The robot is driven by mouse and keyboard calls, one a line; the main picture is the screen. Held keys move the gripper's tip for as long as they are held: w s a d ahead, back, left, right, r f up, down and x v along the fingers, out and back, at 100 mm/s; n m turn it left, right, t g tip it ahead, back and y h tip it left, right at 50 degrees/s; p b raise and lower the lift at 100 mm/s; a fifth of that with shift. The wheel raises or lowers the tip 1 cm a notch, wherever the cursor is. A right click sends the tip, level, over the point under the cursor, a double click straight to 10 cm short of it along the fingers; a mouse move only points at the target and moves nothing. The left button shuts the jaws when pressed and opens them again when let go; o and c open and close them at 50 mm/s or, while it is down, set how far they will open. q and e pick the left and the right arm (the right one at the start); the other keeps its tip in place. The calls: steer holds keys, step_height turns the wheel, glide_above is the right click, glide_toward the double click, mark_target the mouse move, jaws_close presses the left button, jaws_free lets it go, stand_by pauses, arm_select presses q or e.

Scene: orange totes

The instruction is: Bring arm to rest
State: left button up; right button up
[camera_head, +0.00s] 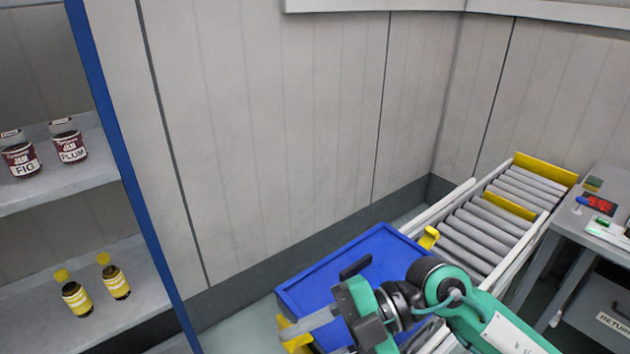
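My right arm comes in from the lower right, with green and black links. Its gripper (325,297) is above the blue tray or tote (405,252) at the lower middle. A dark finger-like part and a grey bar stand out from the green hand. I cannot tell for sure whether they are the two spread fingers. I see nothing clearly held in it. My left gripper and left arm are not in view.
A roller conveyor (478,229) with yellow bars runs to the back right. A grey desk (573,226) with a red display stands beside it. At left, a blue-edged shelf (48,190) holds jam jars (20,157) and yellow-capped bottles (75,295). Open floor shows between shelf and tray.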

steer(key=w+d+r+m+t+y, duration=0.1)
steer(key=w+r+m+t+y, duration=0.35)
steer(key=r+t+y, duration=0.4)
steer(key=w+d+m+t+h, duration=0.5)
steer(key=w+d+m+t, duration=0.15)
steer(key=m+t, duration=0.75)
steer(key=w+d+f+m+g+h, duration=0.1)
steer(key=d+f+m+h, duration=0.5)
steer(key=f+h, duration=0.25)
steer(key=d+f+m+g+h, duration=0.1)
steer(key=d+f+m+h, duration=0.6)
steer(key=f, duration=0.3)
steer(key=s+d+f+n+g+h, duration=0.25)
steer(key=s+f+g, duration=1.05)
steer(key=s+f, duration=0.65)
step_height(320, 180, down, 32)
steer(key=s, duration=0.2)
steer(key=s+d+f+g, duration=0.1)
steer(key=s+d+f, duration=0.1)
steer(key=s+f, duration=0.7)
steer(key=s+d+f+g, duration=0.1)
steer(key=s+d+f, duration=0.1)
steer(key=s+f, duration=0.7)
